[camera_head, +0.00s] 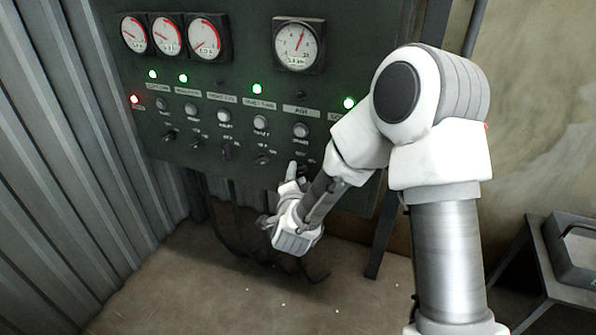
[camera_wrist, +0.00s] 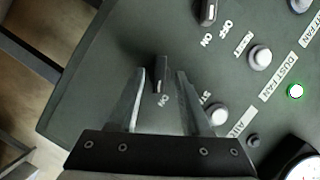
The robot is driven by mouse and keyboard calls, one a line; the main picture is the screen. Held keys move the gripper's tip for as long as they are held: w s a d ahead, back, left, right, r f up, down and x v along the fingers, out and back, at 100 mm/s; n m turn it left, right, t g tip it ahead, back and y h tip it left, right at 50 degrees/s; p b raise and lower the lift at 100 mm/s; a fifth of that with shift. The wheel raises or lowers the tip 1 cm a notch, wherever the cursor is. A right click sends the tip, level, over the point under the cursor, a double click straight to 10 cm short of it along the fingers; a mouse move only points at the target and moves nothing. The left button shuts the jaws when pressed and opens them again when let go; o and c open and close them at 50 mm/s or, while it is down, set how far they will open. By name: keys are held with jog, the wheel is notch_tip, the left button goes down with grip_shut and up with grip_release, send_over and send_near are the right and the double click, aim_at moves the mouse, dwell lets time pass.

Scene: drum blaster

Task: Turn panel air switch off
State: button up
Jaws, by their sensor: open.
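The air switch (camera_wrist: 158,74) is a dark, narrow knob on the green panel. In the wrist view it sits between my two fingers, with an ON label beside its near end. An OFF label for it is not visible, and I cannot tell its setting. My gripper (camera_wrist: 160,82) is open, with one finger on each side of the knob; whether either finger touches it is unclear. In the head view my gripper (camera_head: 281,197) is at the panel's lower edge, below the AIR label (camera_head: 301,110) and its round button (camera_head: 301,130), and partly hides the switch area.
The control panel (camera_head: 245,95) carries gauges (camera_head: 299,45), lit green lamps and a red lamp (camera_head: 134,98). The dust fan switch (camera_wrist: 208,11) is close by. A corrugated wall (camera_head: 60,150) stands left, a metal stand (camera_head: 575,250) right. Pipes hang below the panel.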

jog(key=shift+w, duration=0.15)
grip_shut()
dwell(0.4)
jog(key=shift+w+a+r+n+g+h+p, duration=0.15)
jog(key=shift+n+g+h+p, duration=0.5)
jog(key=shift+n+p, duration=0.9)
jog(key=shift+s+a+r+n+g+h+p, duration=0.1)
jog(key=shift+n+g+h+p, duration=0.25)
jog(key=shift+n+h+p, duration=1.15)
jog(key=shift+w+a+r+n+g+h+p, duration=0.15)
jog(key=shift+n+g+p, duration=0.35)
jog(key=shift+n+p, duration=1.1)
jog(key=shift+f+m+p, duration=0.2)
jog(key=shift+m+p, duration=0.15)
jog(key=shift+p, duration=0.15)
